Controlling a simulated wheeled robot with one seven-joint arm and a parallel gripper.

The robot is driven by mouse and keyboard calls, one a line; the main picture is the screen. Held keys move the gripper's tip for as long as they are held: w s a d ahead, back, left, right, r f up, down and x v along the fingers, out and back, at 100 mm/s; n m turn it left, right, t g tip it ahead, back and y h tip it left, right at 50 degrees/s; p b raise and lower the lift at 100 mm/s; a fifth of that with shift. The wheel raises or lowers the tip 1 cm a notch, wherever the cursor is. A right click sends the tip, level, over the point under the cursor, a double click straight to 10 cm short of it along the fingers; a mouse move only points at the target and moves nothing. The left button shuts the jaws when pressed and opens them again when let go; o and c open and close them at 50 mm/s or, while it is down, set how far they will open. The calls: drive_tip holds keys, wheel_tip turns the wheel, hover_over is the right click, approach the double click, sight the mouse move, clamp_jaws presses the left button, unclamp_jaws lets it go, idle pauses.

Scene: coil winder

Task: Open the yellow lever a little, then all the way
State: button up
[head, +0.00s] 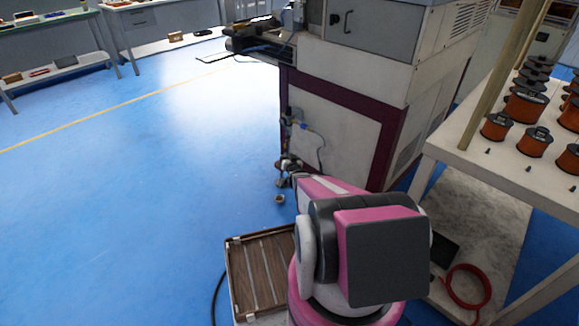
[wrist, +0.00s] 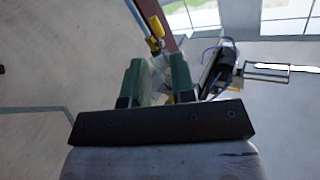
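The yellow lever (wrist: 156,27) shows in the wrist view, just beyond and above the gap between my fingertips, beside a dark red strip of the machine. My gripper (wrist: 158,72) has two green fingers standing apart. Pale and yellowish parts show behind the gap, and I see nothing clearly clamped. The lever looks apart from the fingers, though the depth is hard to judge. In the head view the small fittings (head: 296,122) on the machine's side are too small to tell the lever's angle. My pink arm hides part of the area below them.
The large grey machine (head: 345,110) with dark red trim stands ahead. A white table (head: 470,150) with copper-coloured spools is at the right. A wooden-slatted tray (head: 232,275) is beside my arm, and a red hose coil (head: 465,295) lies at lower right. The blue floor at left is clear.

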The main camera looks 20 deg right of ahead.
drive_tip(key=s+a+r+g, duration=0.2)
drive_tip(key=s+r+g, duration=0.3)
drive_tip(key=s, duration=0.4)
drive_tip(key=s+a+r+g, duration=0.2)
drive_tip(key=s+r+g, duration=0.4)
drive_tip(key=s+g, duration=0.2)
drive_tip(key=shift+s+a, duration=0.4)
drive_tip(key=shift+s, duration=0.35)
drive_tip(key=s+a+r+n+g, duration=0.3)
drive_tip(key=s+a+r+g, duration=0.1)
drive_tip(key=s+a, duration=0.3)
drive_tip(key=shift+s+r+n+y, duration=0.3)
drive_tip(key=shift+s+r, duration=0.45)
drive_tip(key=shift+s, duration=0.1)
drive_tip(key=shift+d, duration=0.15)
